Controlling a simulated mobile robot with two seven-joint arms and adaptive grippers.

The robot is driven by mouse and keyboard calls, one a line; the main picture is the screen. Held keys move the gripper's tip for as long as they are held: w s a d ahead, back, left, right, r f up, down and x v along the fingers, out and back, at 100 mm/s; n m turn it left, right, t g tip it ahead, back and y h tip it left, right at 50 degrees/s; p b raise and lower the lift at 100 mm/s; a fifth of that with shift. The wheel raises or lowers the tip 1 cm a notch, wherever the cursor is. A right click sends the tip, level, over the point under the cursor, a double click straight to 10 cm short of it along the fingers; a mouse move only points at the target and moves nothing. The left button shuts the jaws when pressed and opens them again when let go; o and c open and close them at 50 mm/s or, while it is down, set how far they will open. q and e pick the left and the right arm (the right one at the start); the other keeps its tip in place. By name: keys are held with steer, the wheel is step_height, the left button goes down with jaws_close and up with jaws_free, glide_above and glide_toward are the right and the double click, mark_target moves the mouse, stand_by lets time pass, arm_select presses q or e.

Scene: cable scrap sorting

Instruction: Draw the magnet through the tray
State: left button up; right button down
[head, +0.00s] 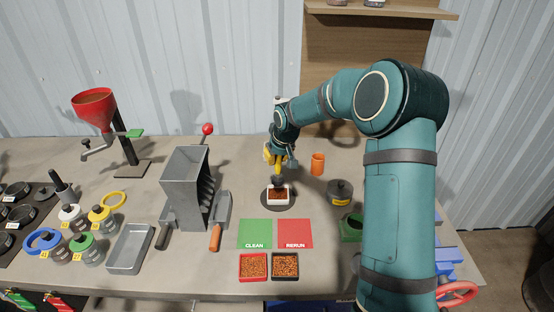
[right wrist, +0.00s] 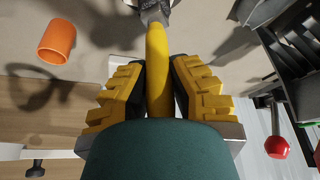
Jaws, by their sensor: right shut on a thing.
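My right gripper (head: 277,157) is shut on the yellow handle of the magnet (head: 278,171). In the right wrist view the handle (right wrist: 157,65) stands between the yellow finger pads (right wrist: 158,90), with a grey end beyond them. The magnet points down over a small white tray (head: 268,197) with dark reddish-brown material in it. The tray sits on a dark round disc (head: 277,206). The magnet's lower end is at the tray; I cannot tell whether it touches the material. My left gripper is not in view.
An orange cup (head: 318,163) and a dark lidded pot (head: 340,192) stand right of the tray. A grey splitter-like box (head: 186,189) stands left. Green CLEAN (head: 254,231) and red RERUN (head: 295,231) mats lie in front, with two filled trays (head: 252,278) before them.

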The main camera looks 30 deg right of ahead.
steer(key=shift+r, duration=0.3)
steer(key=shift+r+p, duration=0.95)
steer(key=shift+r, duration=0.55)
steer(key=shift+f, duration=0.1)
